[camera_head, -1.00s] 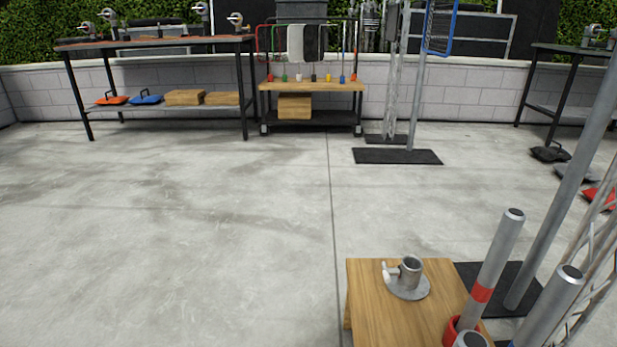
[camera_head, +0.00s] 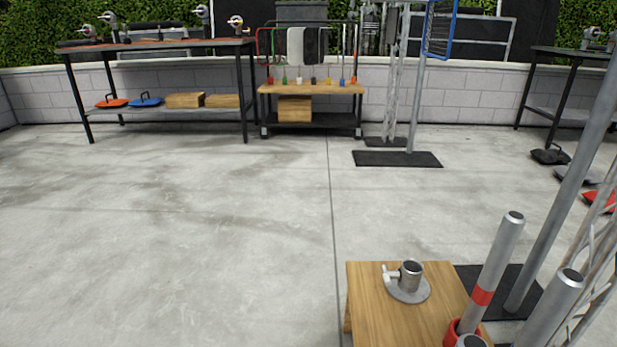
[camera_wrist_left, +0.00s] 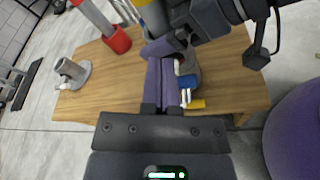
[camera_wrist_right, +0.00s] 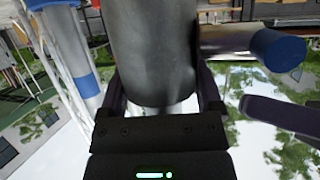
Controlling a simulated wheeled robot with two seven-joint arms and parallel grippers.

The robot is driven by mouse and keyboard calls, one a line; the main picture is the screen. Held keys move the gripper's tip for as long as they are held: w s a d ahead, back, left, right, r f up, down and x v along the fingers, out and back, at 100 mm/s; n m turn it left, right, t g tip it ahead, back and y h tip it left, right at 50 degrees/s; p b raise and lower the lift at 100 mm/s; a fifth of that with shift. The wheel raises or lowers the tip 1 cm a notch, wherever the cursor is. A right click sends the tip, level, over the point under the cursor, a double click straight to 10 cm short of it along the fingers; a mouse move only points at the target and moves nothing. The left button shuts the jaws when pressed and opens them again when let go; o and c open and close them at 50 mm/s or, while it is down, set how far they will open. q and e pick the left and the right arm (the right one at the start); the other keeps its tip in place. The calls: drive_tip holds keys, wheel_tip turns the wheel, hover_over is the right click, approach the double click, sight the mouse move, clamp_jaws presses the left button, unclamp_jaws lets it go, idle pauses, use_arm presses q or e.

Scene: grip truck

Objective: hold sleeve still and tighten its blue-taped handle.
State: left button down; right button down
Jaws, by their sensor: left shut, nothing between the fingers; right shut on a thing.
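In the right wrist view a grey cylindrical sleeve (camera_wrist_right: 150,45) sits between the two fingers of my right gripper (camera_wrist_right: 160,95), which is shut on it. Its side handle (camera_wrist_right: 225,40) sticks out to the right and ends in blue tape (camera_wrist_right: 278,50). A dark finger, apparently of my left gripper (camera_wrist_right: 280,115), lies just below the taped end, apart from it in the picture. In the left wrist view my left gripper (camera_wrist_left: 163,68) is shut and empty, pointing toward the sleeve area. My right gripper's dark body (camera_wrist_left: 215,18) covers much of the sleeve there. Neither gripper shows in the head view.
A wooden table (camera_head: 385,320) carries another sleeve on a round base (camera_head: 410,285) and a red-taped tube (camera_head: 490,270) in a red cup (camera_head: 455,332). Blue, yellow and white small parts (camera_wrist_left: 187,95) lie beside my left fingers. The floor (camera_head: 200,230) to the left is clear.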

use_arm(q)
drive_tip(key=shift+f, duration=0.6)
idle(0.6)
drive_tip(key=shift+s+f, duration=0.15)
drive_tip(key=shift+s, duration=0.35)
idle(0.3)
drive_tip(key=shift+s+f, duration=0.1)
drive_tip(key=shift+s+f, duration=0.4)
drive_tip(key=shift+s, duration=0.05)
drive_tip(key=shift+s, duration=0.15)
idle(0.3)
drive_tip(key=f+v, duration=0.1)
drive_tip(key=v, duration=0.5)
drive_tip(key=shift+a, duration=0.2)
